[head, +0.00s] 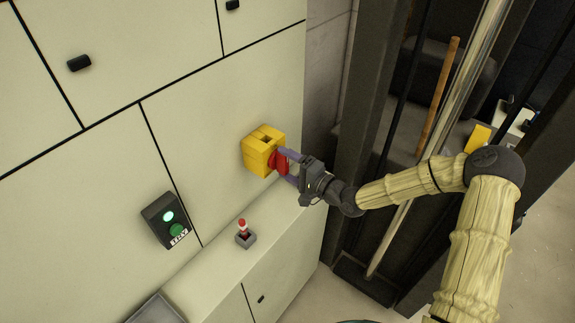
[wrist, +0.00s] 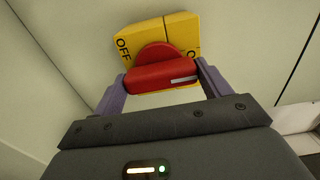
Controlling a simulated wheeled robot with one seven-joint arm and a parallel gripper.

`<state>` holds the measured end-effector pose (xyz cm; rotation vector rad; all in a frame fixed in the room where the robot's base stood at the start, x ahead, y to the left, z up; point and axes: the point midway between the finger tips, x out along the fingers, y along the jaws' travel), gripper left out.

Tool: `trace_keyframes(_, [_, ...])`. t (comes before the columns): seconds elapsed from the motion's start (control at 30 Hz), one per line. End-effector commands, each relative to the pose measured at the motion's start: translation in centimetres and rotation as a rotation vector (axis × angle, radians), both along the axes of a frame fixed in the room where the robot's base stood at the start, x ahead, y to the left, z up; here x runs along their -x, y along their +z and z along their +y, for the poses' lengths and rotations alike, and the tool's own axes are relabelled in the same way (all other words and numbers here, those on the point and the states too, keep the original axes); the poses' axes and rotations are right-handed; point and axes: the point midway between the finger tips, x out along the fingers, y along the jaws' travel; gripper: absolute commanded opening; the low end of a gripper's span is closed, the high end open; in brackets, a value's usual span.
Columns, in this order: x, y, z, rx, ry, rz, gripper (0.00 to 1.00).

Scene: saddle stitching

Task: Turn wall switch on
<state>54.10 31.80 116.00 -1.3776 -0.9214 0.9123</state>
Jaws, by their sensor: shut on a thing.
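The wall switch is a yellow box (head: 258,148) on the pale wall panel, with a red rotary knob (head: 278,162) on its front. In the wrist view the yellow box (wrist: 186,32) carries the word OFF at its left and partly hidden lettering at its right. The red knob (wrist: 160,72) has a straight handle with a pale mark near its right end, lying nearly level in that view. My gripper (head: 289,165) is at the knob, and its purple fingers (wrist: 160,80) stand at the two ends of the handle, shut on it.
A dark box with a lit green lamp and a green button (head: 168,218) is on the wall at lower left. A dark frame with a metal pole (head: 440,110) stands to the right.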

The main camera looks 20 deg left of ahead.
Motion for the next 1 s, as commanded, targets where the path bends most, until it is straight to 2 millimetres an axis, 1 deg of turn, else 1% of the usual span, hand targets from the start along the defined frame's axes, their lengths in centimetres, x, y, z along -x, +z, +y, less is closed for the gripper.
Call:
trace_keyframes(0.5, [-0.03,-0.12,-0.08,-0.010,-0.002,0.028,0.54])
trace_keyframes(0.53, [-0.03,-0.13,-0.08,-0.010,-0.002,0.028,0.82])
trace_keyframes(0.6, [-0.03,-0.12,-0.07,-0.009,-0.002,0.028,0.96])
trace_keyframes(0.63, [-0.03,-0.11,-0.07,-0.009,-0.002,0.028,0.98])
trace_keyframes(0.87, [-0.02,-0.06,-0.04,-0.009,-0.001,0.024,0.98])
trace_keyframes(1.0, [0.11,-0.13,-0.45,-0.009,-0.001,0.023,0.98])
